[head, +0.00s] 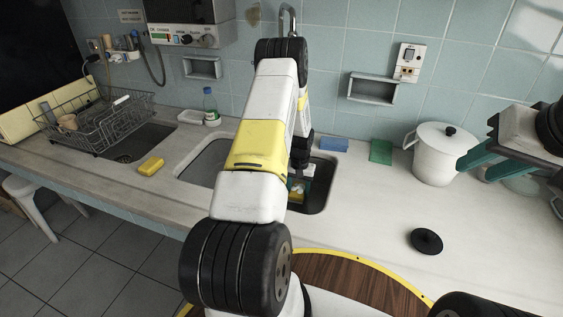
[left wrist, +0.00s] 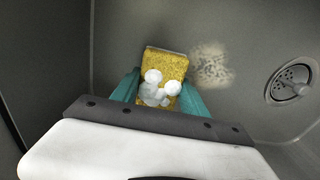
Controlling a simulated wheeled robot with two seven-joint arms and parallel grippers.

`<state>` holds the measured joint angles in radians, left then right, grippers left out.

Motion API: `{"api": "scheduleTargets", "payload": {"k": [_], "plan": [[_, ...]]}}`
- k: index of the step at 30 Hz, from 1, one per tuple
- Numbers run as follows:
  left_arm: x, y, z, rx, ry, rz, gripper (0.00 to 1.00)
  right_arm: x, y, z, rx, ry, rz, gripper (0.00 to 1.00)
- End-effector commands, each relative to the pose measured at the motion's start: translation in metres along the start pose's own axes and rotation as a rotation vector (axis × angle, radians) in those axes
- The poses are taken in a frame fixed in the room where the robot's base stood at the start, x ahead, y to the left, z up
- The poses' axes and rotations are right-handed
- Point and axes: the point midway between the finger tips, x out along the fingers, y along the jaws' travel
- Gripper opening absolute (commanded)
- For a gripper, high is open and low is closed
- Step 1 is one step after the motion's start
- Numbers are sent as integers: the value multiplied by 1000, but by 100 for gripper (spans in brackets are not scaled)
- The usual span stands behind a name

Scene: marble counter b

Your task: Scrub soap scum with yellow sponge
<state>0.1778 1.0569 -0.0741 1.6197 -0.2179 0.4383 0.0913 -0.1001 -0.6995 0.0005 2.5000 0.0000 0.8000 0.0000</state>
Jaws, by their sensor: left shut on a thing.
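The yellow sponge (left wrist: 164,65) is between the teal fingers of my left gripper (left wrist: 160,85), which is shut on it inside the grey sink basin. White foam (left wrist: 158,90) sits on the sponge. A pale, speckled soap scum patch (left wrist: 211,63) is on the basin surface just right of the sponge in the left wrist view. In the head view, my left gripper (head: 298,187) is down in the right sink (head: 318,203), mostly hidden by my arm. My right gripper (head: 474,164) is at the right, above the counter beside the white pot, its teal fingers apart.
A drain (left wrist: 290,82) lies right of the scum. Another yellow block (head: 151,165) is on the front counter. A blue sponge (head: 334,144), green pad (head: 381,151), white lidded pot (head: 433,154) and black disc (head: 426,241) are on the right counter. A dish rack (head: 97,121) stands left.

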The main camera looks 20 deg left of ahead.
Motion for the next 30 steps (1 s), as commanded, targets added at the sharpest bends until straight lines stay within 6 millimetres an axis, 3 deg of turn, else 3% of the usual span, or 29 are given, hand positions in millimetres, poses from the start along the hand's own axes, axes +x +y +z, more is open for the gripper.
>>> {"api": "scheduleTargets", "payload": {"k": [18,30], "plan": [[-54,5,-7,1,-1,1,19,0,0,0,0,0,0,36],[-58,5,-7,2,-3,1,19,0,0,0,0,0,0,36]]}}
